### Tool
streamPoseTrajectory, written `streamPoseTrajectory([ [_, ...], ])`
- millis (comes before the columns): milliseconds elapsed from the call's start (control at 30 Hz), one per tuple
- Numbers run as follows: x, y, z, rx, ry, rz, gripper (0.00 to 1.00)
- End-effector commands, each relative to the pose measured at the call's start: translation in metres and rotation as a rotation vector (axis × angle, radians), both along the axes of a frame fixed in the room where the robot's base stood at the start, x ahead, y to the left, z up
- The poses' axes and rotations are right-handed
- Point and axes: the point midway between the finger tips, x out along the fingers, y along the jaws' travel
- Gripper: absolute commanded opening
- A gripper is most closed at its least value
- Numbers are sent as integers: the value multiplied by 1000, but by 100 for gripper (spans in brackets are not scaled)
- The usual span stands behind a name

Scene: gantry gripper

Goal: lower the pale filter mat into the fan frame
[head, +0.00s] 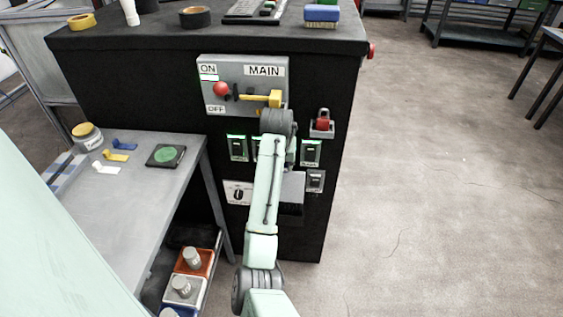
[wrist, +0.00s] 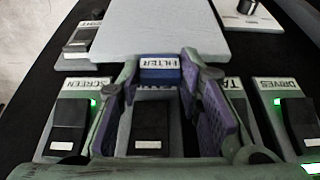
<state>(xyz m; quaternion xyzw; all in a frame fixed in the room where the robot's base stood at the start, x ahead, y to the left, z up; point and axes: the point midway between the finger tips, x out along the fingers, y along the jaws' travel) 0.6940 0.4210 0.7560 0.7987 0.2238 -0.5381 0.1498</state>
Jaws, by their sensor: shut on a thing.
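The pale filter mat (wrist: 160,28) fills the top middle of the wrist view as a flat light-grey slab. Its blue tab (wrist: 159,76) carries a FILTER label. My gripper (wrist: 160,72) is shut on this tab, with a purple-padded finger on each side. In the head view, part of the mat (head: 293,187) shows to the right of my arm, and my fingers are hidden by the arm. A dark box-like part, apparently the fan frame (head: 291,209), shows just under the mat on the black cabinet front. I cannot tell whether mat and frame touch.
Switches with green lights surround the gripper, including SCREEN (wrist: 72,125) and DRIVES (wrist: 298,118). The MAIN panel (head: 240,88) with its yellow lever is above. A rotary knob (head: 238,194) is left of my arm.

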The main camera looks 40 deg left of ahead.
Motion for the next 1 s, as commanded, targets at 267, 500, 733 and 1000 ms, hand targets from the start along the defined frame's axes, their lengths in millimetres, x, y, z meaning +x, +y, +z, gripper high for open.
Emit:
streamPoseTrajectory([
  [267,-2,7,6,8,-11,13,0],
  [500,-2,7,-6,6,-8,12,0],
  [733,-1,4,-29,3,-5,8,0],
  [1000,-1,4,-53,4,-6,6,0],
])
